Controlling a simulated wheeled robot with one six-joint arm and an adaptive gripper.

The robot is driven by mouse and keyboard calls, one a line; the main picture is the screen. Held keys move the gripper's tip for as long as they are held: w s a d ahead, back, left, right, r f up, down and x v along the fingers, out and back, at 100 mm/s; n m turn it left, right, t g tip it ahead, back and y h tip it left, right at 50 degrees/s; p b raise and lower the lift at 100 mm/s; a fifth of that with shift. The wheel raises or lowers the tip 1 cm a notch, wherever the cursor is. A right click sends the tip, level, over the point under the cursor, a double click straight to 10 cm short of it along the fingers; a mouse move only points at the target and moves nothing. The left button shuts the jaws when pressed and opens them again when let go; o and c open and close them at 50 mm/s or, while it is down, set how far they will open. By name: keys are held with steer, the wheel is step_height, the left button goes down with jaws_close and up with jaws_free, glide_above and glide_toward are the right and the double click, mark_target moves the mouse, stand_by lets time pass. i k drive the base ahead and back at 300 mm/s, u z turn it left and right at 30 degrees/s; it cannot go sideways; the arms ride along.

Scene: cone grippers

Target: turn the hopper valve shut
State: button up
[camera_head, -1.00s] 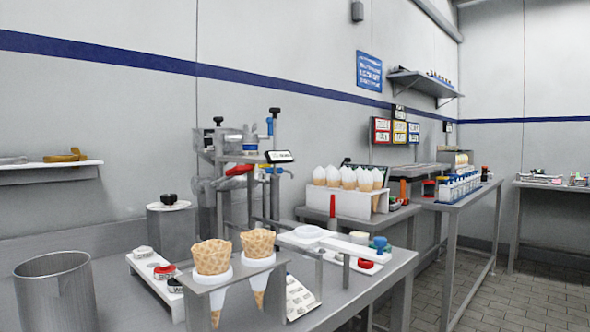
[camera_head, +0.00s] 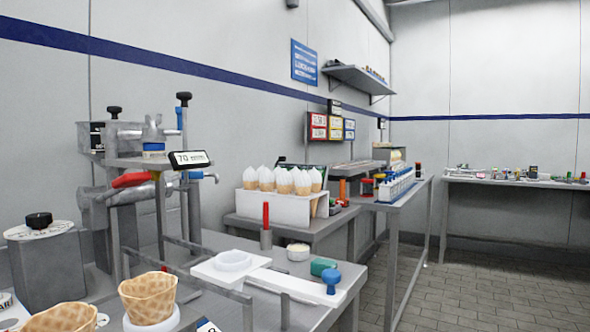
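A grey metal dispensing machine (camera_head: 122,140) stands at the left of the bench. It has a red lever (camera_head: 131,180) lying nearly level, tilted slightly, on its front. A blue-ended tap handle (camera_head: 195,174) sticks out at its right side, and an upright blue handle (camera_head: 180,118) stands near its top. A display (camera_head: 189,158) reading about 70 is fixed beside it. A black knob on a white dial (camera_head: 39,226) tops a grey box at the far left. I cannot tell which of these is the hopper valve. My gripper is not in view.
Waffle cones (camera_head: 148,297) stand in the near foreground. A white rack of filled cones (camera_head: 283,210) is behind. A white tray (camera_head: 231,265), a red-handled tool (camera_head: 266,225) and a blue knob (camera_head: 331,278) sit on the bench. Tiled floor (camera_head: 385,285) is clear at right.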

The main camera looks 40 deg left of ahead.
mark_target(193, 176)
steer(key=z, duration=0.4)
steer(key=i, duration=1.35)
steer(key=u, duration=2.45)
